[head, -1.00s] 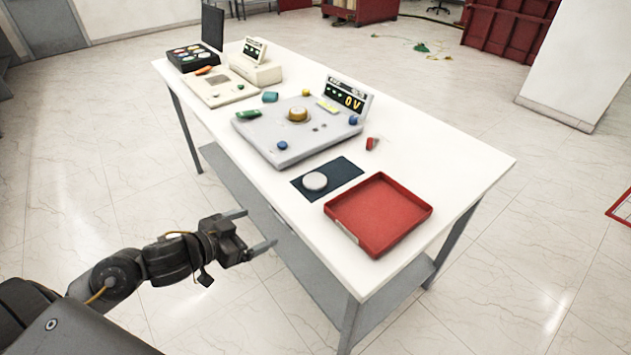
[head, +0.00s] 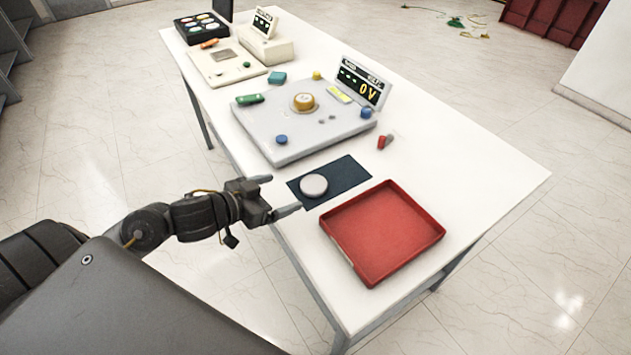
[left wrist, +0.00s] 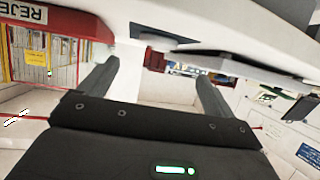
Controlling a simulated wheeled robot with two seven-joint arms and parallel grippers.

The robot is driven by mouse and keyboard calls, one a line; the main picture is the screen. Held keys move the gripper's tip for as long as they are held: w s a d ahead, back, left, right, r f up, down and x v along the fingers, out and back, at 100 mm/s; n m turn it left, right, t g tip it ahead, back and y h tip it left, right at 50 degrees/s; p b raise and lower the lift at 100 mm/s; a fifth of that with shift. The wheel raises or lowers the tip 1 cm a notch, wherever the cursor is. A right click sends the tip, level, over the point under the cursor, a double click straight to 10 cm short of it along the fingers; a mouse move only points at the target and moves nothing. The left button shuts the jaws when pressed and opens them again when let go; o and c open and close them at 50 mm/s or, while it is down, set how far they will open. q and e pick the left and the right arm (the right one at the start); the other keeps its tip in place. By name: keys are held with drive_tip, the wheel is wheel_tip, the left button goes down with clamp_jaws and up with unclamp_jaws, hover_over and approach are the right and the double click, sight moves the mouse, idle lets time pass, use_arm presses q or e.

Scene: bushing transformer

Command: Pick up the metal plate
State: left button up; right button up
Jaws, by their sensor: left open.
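The metal plate (head: 313,186) is a round, light grey disc. It lies flat on a dark blue mat (head: 347,174) near the table's front edge in the head view. My left gripper (head: 286,193) is open and empty. Its two fingertips point toward the plate from the left, at the table's front edge, and stay apart from it. In the left wrist view the open fingers (left wrist: 156,68) spread with nothing between them, with the white table edge across the top. My right gripper is not in view.
A red tray (head: 385,232) sits right of the mat. A grey test panel (head: 310,122) with a knob and a display reading 0V stands behind it. A small red-and-grey piece (head: 384,141) lies beside the panel. The table's right part (head: 490,180) is clear.

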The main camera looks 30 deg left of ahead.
sight(312, 184)
use_arm(q)
drive_tip(key=x, duration=0.4)
drive_tip(key=shift+w, duration=0.1)
drive_tip(key=shift+w+d+f, duration=0.15)
drive_tip(key=shift+w+f, duration=0.05)
drive_tip(key=shift+w, duration=0.05)
drive_tip(key=x, duration=0.5)
drive_tip(key=shift+d+f, duration=0.1)
drive_tip(key=shift+d, duration=0.1)
drive_tip(key=shift+s, duration=0.1)
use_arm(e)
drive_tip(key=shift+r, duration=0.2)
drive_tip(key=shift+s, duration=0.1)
use_arm(q)
drive_tip(key=c, duration=1.2)
drive_tip(key=shift+o, duration=0.2)
